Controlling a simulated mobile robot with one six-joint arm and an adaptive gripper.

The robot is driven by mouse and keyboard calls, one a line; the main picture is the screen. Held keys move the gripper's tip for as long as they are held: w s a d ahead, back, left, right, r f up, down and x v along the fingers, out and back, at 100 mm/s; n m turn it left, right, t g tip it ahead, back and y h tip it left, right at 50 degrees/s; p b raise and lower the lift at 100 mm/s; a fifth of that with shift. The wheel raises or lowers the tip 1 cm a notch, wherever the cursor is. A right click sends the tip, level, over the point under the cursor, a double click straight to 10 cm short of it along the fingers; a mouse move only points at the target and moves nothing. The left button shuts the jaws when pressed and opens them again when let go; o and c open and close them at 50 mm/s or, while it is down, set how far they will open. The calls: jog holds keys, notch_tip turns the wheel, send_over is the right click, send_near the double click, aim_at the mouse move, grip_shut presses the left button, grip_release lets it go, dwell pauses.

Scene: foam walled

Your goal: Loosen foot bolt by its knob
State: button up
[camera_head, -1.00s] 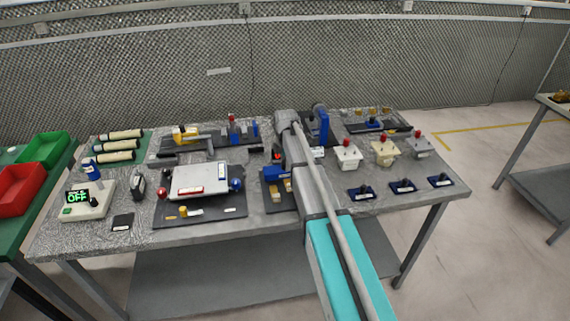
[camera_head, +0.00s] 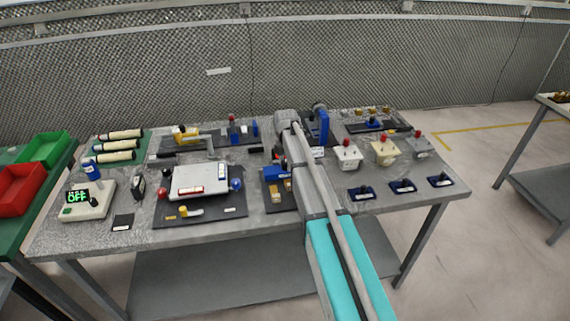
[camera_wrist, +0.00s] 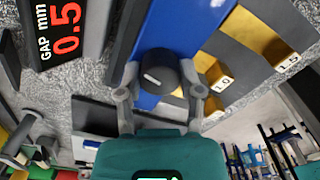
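A round black knob (camera_wrist: 158,74) with a white mark on its top stands on a blue block (camera_wrist: 188,22) in the wrist view. I take it as the foot bolt's knob. My gripper (camera_wrist: 159,68) has one fingertip at each side of the knob, and both seem to touch it. In the head view the blue block (camera_head: 275,173) shows just left of my arm; the knob and my gripper are hidden there behind the arm. A display reading GAP mm 0.5 (camera_wrist: 58,30) stands left of the blue block in the wrist view.
Brass blocks marked 1.0 and 1.5 (camera_wrist: 262,38) lie right of the knob. A plate fixture (camera_head: 200,180) stands left of the blue block.

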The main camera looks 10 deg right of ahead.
jog(key=o, duration=0.4)
jog(key=shift+c, duration=0.2)
jog(key=shift+m, duration=0.6)
